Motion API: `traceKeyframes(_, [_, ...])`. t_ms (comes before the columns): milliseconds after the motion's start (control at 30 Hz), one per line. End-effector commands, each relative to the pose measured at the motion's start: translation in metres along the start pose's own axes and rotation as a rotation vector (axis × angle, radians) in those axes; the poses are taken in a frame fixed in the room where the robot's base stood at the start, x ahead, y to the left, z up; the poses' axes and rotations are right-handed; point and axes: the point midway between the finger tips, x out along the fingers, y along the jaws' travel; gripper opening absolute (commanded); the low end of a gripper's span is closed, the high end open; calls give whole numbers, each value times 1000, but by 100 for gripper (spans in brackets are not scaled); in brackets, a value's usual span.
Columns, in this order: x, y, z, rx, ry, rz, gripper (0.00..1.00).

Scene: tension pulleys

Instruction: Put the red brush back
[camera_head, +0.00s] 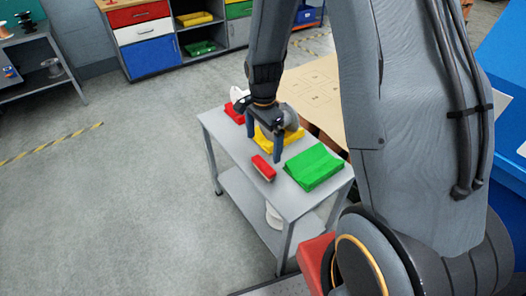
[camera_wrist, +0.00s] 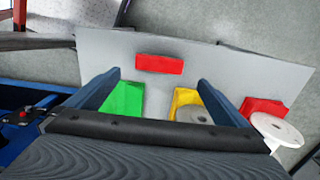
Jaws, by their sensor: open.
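My gripper (camera_head: 264,148) is above the cart, fingers pointing down, open and empty. Its two blue fingers show apart in the wrist view (camera_wrist: 158,80), with the brush beyond them and not touched. The brush's underside is hidden.
On the cart (camera_head: 225,137) are a green bin (camera_head: 314,167), a yellow bin (camera_head: 265,142) and a red bin (camera_head: 234,114). A grey spool (camera_wrist: 194,114) sits at the yellow bin and a white spool (camera_wrist: 278,129) by the red one. A drawer cabinet (camera_head: 146,35) stands behind.

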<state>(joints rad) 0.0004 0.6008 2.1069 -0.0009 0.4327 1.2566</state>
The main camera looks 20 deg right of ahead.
Motion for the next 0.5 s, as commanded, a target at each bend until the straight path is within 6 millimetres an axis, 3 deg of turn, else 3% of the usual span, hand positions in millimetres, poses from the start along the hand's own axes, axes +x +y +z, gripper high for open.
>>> traceKeyframes(267, [-27,13,4,-108,1,-4,100])
traceKeyframes(367, [-52,34,12,-288,3,-8,100])
traceKeyframes(500, [-88,77,26,-618,8,-13,100])
